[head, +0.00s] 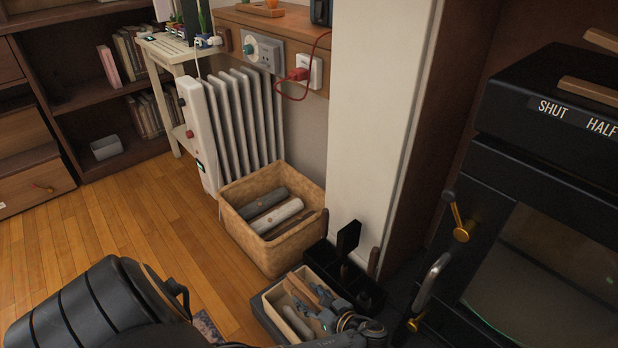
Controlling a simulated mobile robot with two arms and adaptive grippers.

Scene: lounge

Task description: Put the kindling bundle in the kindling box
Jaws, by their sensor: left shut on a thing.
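The kindling box appears to be the small pale open box (270,307) at the bottom centre, on the floor in front of the larger basket. My left gripper (308,308) comes in low from the left and is over this box, its fingers pointing left in the picture. It is shut on brown sticks, which look like the kindling bundle (300,287). The bundle is at the box's opening, partly hidden by the gripper. I cannot tell whether it touches the bottom. A paler stick (294,325) lies inside the box. My right gripper is not in view.
A woven basket (240,232) with several logs stands behind the box. A black tool stand (347,262) is close on the right. The black stove (520,220) with brass handles fills the right side. A white radiator (235,125) stands behind. Wooden floor (120,225) is clear at left.

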